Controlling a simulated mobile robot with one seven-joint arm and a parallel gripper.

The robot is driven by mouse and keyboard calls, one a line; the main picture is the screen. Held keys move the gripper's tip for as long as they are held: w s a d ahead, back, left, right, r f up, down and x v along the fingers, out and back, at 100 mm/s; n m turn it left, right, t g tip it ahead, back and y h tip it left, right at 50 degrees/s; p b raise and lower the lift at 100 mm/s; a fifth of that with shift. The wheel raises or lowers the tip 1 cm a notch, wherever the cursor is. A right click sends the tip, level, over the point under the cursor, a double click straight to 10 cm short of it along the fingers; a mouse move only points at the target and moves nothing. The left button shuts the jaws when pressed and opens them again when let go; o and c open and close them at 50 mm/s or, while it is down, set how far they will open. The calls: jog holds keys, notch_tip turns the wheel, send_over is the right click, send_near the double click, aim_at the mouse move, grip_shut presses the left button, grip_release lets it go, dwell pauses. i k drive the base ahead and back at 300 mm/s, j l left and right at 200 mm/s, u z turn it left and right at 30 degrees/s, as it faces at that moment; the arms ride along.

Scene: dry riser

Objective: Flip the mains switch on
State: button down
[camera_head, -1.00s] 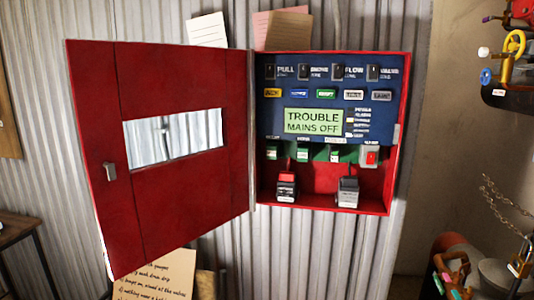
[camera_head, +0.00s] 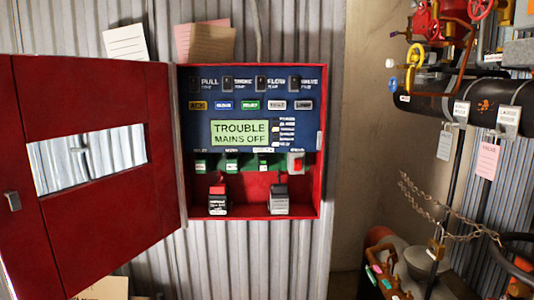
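The red alarm panel box (camera_head: 324,190) hangs on the corrugated wall with its door (camera_head: 100,215) swung open to the left. Its green display (camera_head: 240,133) reads "TROUBLE MAINS OFF". A red switch (camera_head: 297,165) on a light plate sits at the lower right inside the box, at the end of a green strip. Whether this switch is up or down is too small to tell. Two batteries stand on the box floor, one black with a red top (camera_head: 218,200) and one grey (camera_head: 279,201). My gripper is not in view.
Papers (camera_head: 125,42) are fixed to the wall above the box. The space before the box looks clear.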

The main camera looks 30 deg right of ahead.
aim_at(297, 167)
jog(key=i+l+z, duration=0.15)
jog(key=z, duration=0.9)
